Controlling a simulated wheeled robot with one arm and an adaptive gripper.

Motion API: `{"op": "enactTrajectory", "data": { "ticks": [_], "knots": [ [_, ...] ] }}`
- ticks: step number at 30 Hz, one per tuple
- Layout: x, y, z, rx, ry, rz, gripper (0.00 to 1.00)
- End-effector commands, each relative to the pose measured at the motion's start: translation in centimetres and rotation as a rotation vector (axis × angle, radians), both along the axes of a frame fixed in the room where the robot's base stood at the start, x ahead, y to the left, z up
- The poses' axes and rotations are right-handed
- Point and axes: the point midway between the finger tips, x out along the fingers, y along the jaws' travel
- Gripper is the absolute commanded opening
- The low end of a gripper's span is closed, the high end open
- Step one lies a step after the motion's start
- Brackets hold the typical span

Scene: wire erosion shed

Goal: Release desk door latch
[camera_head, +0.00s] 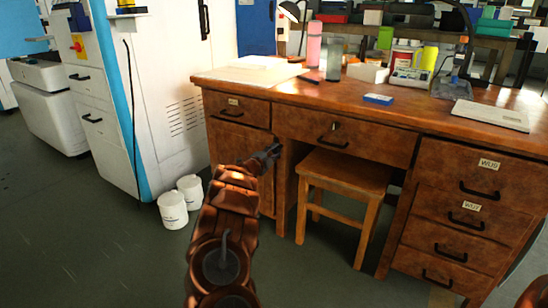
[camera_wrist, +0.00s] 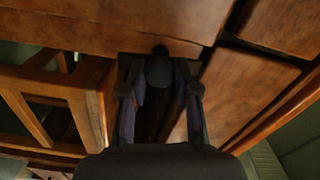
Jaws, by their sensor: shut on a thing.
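The wooden desk (camera_head: 300,97) has a door (camera_head: 228,142) at its left, below a drawer with a dark handle. My gripper (camera_head: 268,154) is at the right edge of this door, and hides the latch in the head view. In the wrist view, the latch (camera_wrist: 159,72) is a dark round knob between the two fingers of my gripper (camera_wrist: 160,95). The fingers stand on either side of it, shut on it. The door (camera_wrist: 245,92) looks closed, flush with the desk front.
A wooden stool (camera_head: 345,172) stands in the knee space right of my gripper. Two white buckets (camera_head: 173,210) stand on the floor at left, beside a white machine cabinet (camera_head: 165,90). Bottles, a blue box (camera_head: 378,99) and papers lie on the desktop. The floor in front is clear.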

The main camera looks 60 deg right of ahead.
Motion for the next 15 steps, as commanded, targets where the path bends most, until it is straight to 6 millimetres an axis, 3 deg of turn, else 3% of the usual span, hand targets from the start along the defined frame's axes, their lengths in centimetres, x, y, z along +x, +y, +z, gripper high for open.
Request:
{"op": "enactTrajectory", "data": {
  "ticks": [15],
  "knots": [
    [-0.04,-0.03,-0.14,0.007,-0.123,0.0,0.0]
  ]
}}
